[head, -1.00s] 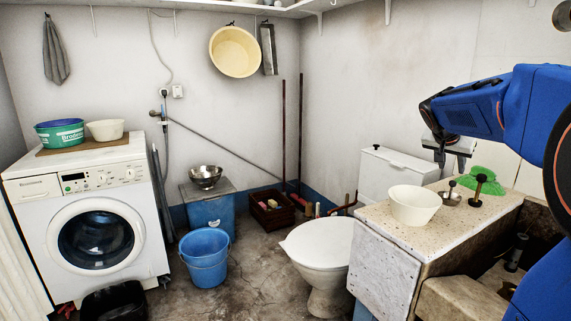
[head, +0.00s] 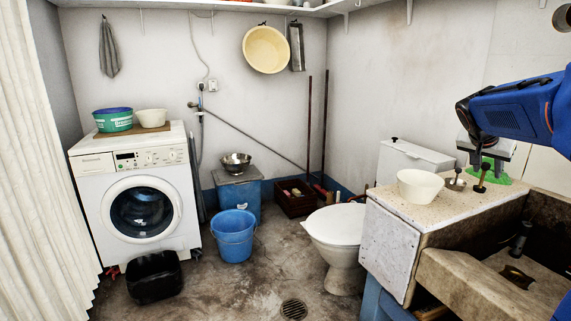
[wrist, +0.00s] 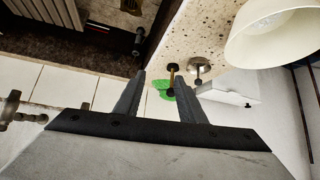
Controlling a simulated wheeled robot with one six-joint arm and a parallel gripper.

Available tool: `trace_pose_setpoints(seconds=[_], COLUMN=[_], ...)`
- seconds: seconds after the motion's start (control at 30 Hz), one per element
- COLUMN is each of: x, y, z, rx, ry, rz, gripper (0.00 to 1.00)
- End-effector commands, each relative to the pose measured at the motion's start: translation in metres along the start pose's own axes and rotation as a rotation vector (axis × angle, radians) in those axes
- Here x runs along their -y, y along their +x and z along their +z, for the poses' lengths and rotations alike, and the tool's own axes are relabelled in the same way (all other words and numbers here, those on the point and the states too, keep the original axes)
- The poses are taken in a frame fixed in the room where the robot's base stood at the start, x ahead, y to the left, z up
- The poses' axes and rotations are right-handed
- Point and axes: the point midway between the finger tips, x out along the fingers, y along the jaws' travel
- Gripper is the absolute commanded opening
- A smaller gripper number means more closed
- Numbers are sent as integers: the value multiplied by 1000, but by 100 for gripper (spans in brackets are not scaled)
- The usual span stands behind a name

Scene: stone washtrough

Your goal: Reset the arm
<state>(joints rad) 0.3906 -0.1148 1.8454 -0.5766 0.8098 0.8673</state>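My gripper (head: 486,160) is at the right in the head view, above the back of the speckled counter (head: 440,196). In the wrist view my gripper (wrist: 161,82) shows two grey fingers spread apart with nothing between them. A green thing (wrist: 165,91) shows beyond the fingers, apart from them; in the head view it is partly hidden behind my gripper and a dark-knobbed stamp-like tool (head: 482,178). My blue arm reaches in from the right edge.
A cream bowl (head: 420,186) and a small metal tool (head: 456,181) stand on the counter, beside the stone trough (head: 470,285). The toilet (head: 338,228), blue bucket (head: 234,236), black tub (head: 154,277) and washing machine (head: 140,200) stand farther left. The middle floor is clear.

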Motion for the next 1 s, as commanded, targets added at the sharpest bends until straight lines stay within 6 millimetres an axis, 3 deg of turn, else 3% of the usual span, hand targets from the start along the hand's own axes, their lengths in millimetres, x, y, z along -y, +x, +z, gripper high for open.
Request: trace_pose_setpoints(seconds=[0.37, 0.57, 0.77, 1.0], x=[3, 3, -2, -19], y=[-29, -51, -85, -126], z=[45, 85, 153, 259], rx=[43, 79, 137, 218], ry=[-77, -148, -266, -455], rz=[-45, -87, -160, -284], gripper=[36, 36, 36, 36])
